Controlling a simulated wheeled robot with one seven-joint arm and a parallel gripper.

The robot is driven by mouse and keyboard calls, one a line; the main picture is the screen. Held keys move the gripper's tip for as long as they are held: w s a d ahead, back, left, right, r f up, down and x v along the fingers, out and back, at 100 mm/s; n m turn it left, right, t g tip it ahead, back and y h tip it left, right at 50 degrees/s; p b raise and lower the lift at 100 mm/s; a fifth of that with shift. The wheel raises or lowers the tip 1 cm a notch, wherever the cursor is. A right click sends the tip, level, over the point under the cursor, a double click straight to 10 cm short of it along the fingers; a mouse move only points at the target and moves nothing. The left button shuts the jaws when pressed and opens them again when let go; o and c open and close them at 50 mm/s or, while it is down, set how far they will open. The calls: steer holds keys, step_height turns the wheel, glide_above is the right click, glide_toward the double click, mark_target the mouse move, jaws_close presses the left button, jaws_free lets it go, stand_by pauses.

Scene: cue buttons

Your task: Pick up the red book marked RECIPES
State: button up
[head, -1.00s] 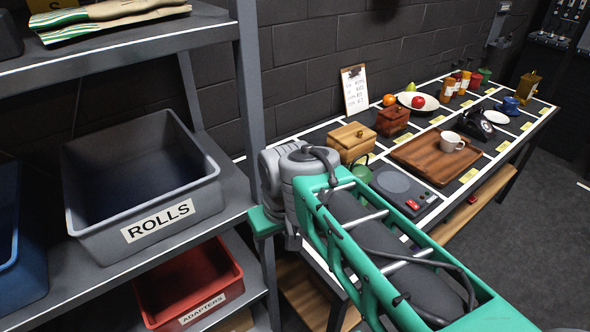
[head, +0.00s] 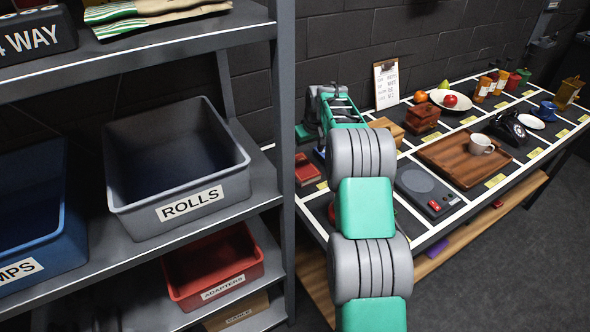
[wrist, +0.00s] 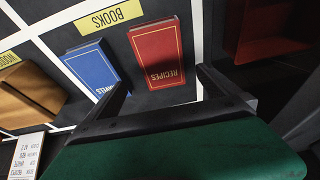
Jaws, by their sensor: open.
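The red book marked RECIPES (wrist: 157,52) lies flat on the dark table in the wrist view, its title upside down, beside a yellow BOOKS label (wrist: 109,16). A blue book (wrist: 92,68) lies just left of it. My gripper (wrist: 161,88) is open and empty; its two dark fingers reach toward the books, one near the blue book's lower corner and one right of the red book. No contact with the red book shows. In the head view the red book (head: 307,169) is at the table's left end, and my arm partly hides that area.
A grey shelf post (head: 284,150) stands close left of the table end. The shelf holds a ROLLS bin (head: 190,208) and a red ADAPTERS bin (head: 222,281). Right of my arm are a wooden tray (head: 440,150), a grey scale-like device (head: 424,184) and wooden boxes.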

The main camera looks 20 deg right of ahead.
mark_target(302, 166)
steer(key=x, duration=0.2)
steer(key=p+x, duration=0.1)
steer(key=x, duration=0.2)
steer(key=p+x, duration=0.1)
steer(key=x, duration=0.1)
steer(key=shift+s+a+f, duration=0.15)
steer(key=shift+s+f, duration=0.15)
steer(key=c, duration=1.5)
steer(key=shift+r, duration=0.1)
steer(key=shift+c, duration=0.7)
